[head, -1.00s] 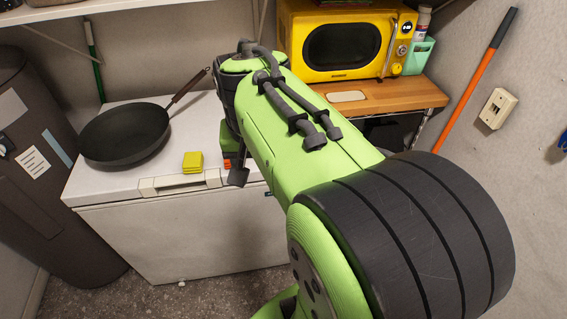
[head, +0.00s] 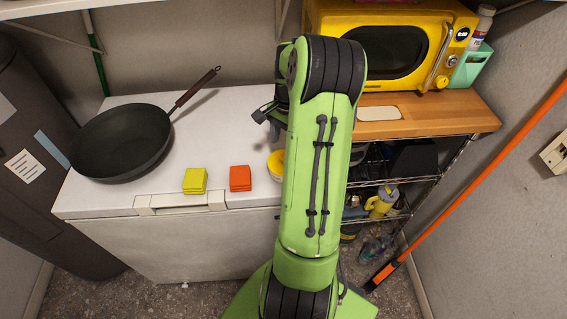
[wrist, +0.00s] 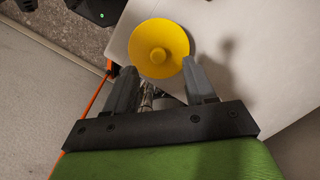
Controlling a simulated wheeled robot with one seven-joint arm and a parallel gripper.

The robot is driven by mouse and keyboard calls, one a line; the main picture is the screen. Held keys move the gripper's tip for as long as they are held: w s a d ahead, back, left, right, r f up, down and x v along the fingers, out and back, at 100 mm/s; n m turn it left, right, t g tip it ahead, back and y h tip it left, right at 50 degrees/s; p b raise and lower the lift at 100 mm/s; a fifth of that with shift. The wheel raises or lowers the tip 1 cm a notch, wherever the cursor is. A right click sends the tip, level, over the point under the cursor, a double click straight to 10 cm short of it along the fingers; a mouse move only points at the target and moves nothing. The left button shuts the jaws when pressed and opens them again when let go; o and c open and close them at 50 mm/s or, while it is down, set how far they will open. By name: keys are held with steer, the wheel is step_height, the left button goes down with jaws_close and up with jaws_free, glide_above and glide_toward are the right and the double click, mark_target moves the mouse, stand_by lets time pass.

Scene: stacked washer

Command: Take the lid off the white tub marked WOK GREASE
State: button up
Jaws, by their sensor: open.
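The tub (head: 274,176) stands on the white chest freezer's front right area, mostly hidden behind my arm in the head view. Only a slice of its white side and yellow lid (head: 277,161) shows there, and no lettering can be read. In the wrist view the round yellow lid (wrist: 174,32) with its central knob (wrist: 158,55) is seen from above, on the tub. My gripper (wrist: 159,68) is open and empty. Its two fingers lie either side of the lid's near edge in the picture, with no clear contact. In the head view my arm hides most of the gripper.
A yellow sponge (head: 195,181) and an orange sponge (head: 240,178) lie left of the tub on the freezer (head: 225,110). A black wok (head: 122,142) sits further left, its handle pointing up-right. A yellow microwave (head: 385,45) stands on the wooden shelf top (head: 440,115) at right.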

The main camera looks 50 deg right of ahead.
mark_target(275, 161)
steer(key=f, duration=0.5)
steer(key=shift+s+a+b, duration=0.1)
steer(key=shift+a+b, duration=0.1)
steer(key=shift+b, duration=0.1)
steer(key=shift+r, duration=0.1)
jaws_close()
